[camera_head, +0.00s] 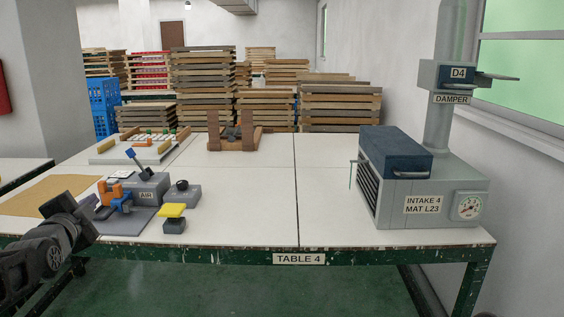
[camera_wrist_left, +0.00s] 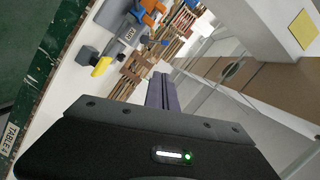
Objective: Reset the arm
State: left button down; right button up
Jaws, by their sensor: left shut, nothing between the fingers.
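My left arm comes in from the left in the head view, with its left gripper (camera_head: 88,208) at the table's front left corner. The gripper is beside the grey AIR unit with its orange and blue parts (camera_head: 120,196), and I cannot tell whether it touches them. In the left wrist view the gripper's fingers (camera_wrist_left: 161,90) are together and nothing shows between them. My right gripper is not in view.
Table 4 (camera_head: 250,215) is mostly clear in the middle. The AIR unit (camera_head: 147,190), a yellow-topped block (camera_head: 171,211) and a brown sheet (camera_head: 45,192) are at left. The intake box (camera_head: 425,207) stands at right. A wooden rack (camera_head: 234,140) and a white tray (camera_head: 125,154) are behind.

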pick_arm(q)
jog(key=s+d+f+n+g+h, duration=0.1)
jog(key=d+f+n+g+h, duration=0.15)
jog(key=d+f, duration=0.6)
jog(key=s+d+f+n+g+h, duration=0.15)
jog(key=d+f+n, duration=0.25)
jog(key=f, duration=1)
jog(key=s+d+f+n+g+h, duration=0.15)
jog(key=d+f+n, duration=0.35)
jog(key=f, duration=0.6)
jog(key=s+d+f+g, duration=0.2)
jog(key=s+d+f, duration=0.3)
jog(key=f, duration=0.2)
jog(key=s+d+f+g, duration=0.3)
jog(key=s+d+f, duration=0.25)
jog(key=f, duration=0.25)
jog(key=s+d+f+g+h, duration=0.1)
jog(key=s+d+f+g, duration=0.15)
jog(key=s, duration=0.45)
jog(key=s+d+f+g+h, duration=0.1)
jog(key=s+d+f, duration=0.3)
jog(key=s, duration=0.3)
jog(key=s+d+f+g+h, duration=0.1)
jog(key=s+d+f+g, duration=0.15)
jog(key=s, duration=0.45)
notch_tip(320, 180, up, 18)
jog(key=p, duration=1.9)
jog(key=shift+w+d+f+n+t, duration=0.15)
jog(key=shift+w+f+n+t, duration=0.05)
jog(key=shift+w+n+t, duration=0.2)
